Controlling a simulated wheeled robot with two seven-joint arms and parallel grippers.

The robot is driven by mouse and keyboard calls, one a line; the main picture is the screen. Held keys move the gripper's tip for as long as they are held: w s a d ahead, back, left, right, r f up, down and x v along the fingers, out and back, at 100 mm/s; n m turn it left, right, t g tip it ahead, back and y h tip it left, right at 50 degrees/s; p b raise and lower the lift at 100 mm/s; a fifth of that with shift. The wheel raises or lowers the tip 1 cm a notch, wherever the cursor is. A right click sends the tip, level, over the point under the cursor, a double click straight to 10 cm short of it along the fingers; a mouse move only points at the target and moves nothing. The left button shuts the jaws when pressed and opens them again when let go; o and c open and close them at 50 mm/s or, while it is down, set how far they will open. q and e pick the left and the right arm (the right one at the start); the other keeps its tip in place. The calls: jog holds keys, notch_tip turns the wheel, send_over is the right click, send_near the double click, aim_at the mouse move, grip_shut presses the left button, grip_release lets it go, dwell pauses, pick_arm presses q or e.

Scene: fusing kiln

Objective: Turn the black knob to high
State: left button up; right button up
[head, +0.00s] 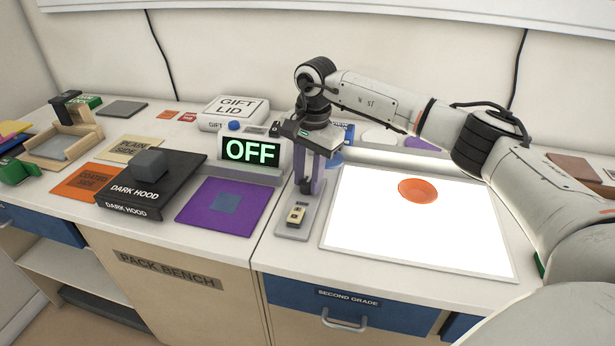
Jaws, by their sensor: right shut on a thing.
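The black knob (307,187) sits on a grey control plate (292,228) near the front of the bench, just left of the lit panel. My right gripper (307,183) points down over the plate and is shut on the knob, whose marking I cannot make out. A small beige switch block (296,215) is on the same plate in front of the knob. Behind and to the left, a display (250,151) reads OFF in green letters. My left gripper is not in view.
A bright white light panel (410,240) with an orange dish (417,190) lies right of the plate. A purple mat (209,222), a dark hood (130,201) and a gift lid box (234,110) stand to the left. My right arm crosses above the panel.

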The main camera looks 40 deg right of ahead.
jog(key=o, duration=1.1)
jog(key=shift+c, duration=0.2)
notch_tip(320, 180, up, 10)
jog(key=shift+s+r+b, duration=0.25)
jog(key=shift+s+b, duration=0.05)
jog(key=shift+s, duration=0.1)
jog(key=shift+d, duration=0.1)
